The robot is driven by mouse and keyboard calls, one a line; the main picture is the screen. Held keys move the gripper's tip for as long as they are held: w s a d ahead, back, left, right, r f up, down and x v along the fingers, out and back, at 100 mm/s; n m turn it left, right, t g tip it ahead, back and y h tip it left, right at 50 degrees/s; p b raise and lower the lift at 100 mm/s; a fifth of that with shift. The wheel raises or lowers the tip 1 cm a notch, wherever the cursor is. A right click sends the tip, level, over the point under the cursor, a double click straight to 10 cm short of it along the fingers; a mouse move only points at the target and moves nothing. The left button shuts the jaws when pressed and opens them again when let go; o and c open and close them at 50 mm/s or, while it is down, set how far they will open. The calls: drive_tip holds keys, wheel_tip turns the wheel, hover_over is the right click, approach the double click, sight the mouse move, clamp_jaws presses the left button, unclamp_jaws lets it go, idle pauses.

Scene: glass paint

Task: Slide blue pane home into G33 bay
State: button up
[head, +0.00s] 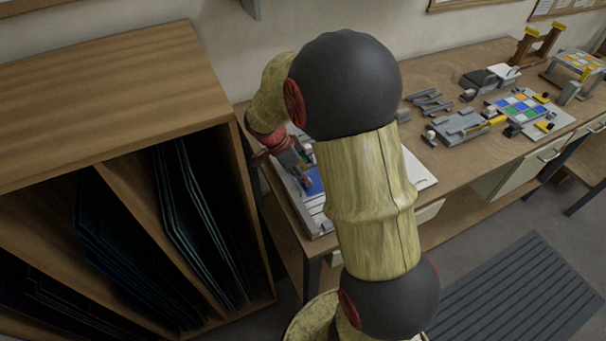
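My gripper (297,174) is small in the head view, at the left end of the workbench, pointing down over a light board or frame (322,222). My own arm covers much of it. A small blue patch (313,182), which may be the blue pane, shows right by the fingertips. I cannot tell whether the fingers touch it or are closed on it. No G33 marking is readable, so I cannot make out which bay is G33.
A wooden rack (110,85) with dark glass sheets (195,215) stands at the left, close to the bench end. Farther right on the workbench (450,165) are grey fixtures (460,126) and a coloured grid panel (522,107). A ribbed mat (525,300) lies on the floor.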

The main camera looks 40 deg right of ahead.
drive_tip(key=shift+w+a, duration=0.3)
drive_tip(key=shift+a, duration=0.2)
idle(0.7)
drive_tip(key=o, duration=1.2)
drive_tip(key=shift+o, duration=0.2)
drive_tip(key=shift+r, duration=0.2)
wheel_tip(320, 180, up, 7)
drive_tip(key=p, duration=0.2)
drive_tip(key=shift+f, duration=0.2)
drive_tip(key=shift+s, duration=0.1)
